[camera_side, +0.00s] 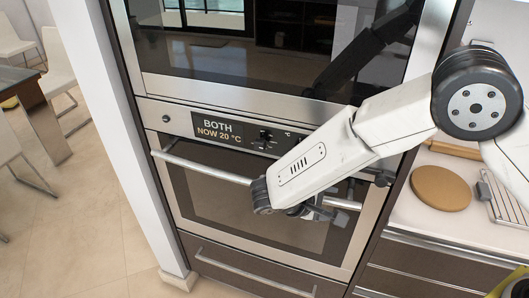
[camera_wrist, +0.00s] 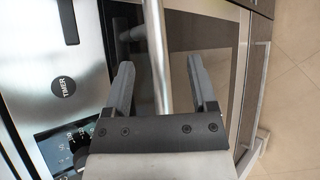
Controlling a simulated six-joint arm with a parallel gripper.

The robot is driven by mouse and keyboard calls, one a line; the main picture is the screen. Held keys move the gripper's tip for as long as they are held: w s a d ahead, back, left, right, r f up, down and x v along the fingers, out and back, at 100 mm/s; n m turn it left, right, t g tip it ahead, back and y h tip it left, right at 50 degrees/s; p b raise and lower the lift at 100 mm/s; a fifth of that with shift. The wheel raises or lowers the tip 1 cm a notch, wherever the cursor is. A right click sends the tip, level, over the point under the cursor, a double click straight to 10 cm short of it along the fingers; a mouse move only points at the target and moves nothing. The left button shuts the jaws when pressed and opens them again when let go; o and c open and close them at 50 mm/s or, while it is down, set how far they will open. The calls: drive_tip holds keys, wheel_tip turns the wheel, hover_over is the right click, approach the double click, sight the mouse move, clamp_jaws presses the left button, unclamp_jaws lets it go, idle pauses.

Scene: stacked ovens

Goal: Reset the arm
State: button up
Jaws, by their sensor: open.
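My gripper (camera_wrist: 160,64) is open, with its two dark fingers spread on either side of the lower oven's metal handle bar (camera_wrist: 157,35) in the wrist view. I cannot tell whether either finger touches the bar. In the side view my gripper (camera_side: 322,208) is at the right part of the handle (camera_side: 205,170), partly hidden by my wrist. The lower oven door (camera_side: 215,200) looks closed. The oven display (camera_side: 217,130) reads "BOTH" and "NOW 20 °C".
An upper oven (camera_side: 200,85) sits directly above. A drawer (camera_side: 255,270) with a long handle is below. At right, a counter (camera_side: 415,215) holds a round wooden board (camera_side: 440,188) and a wire rack (camera_side: 503,203). Chairs (camera_side: 60,70) and open floor (camera_side: 90,200) are at left.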

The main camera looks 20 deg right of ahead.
drive_tip(key=s+d+f+m+g+y, duration=0.2)
drive_tip(key=s+d+m+g+y, duration=0.45)
drive_tip(key=s, duration=0.55)
drive_tip(key=w+d+r+t+y, duration=0.1)
drive_tip(key=d+r+t+y, duration=0.4)
drive_tip(key=d+t, duration=0.3)
drive_tip(key=shift+w+d+r+t, duration=0.25)
drive_tip(key=shift+r+t, duration=0.1)
drive_tip(key=shift+r, duration=0.55)
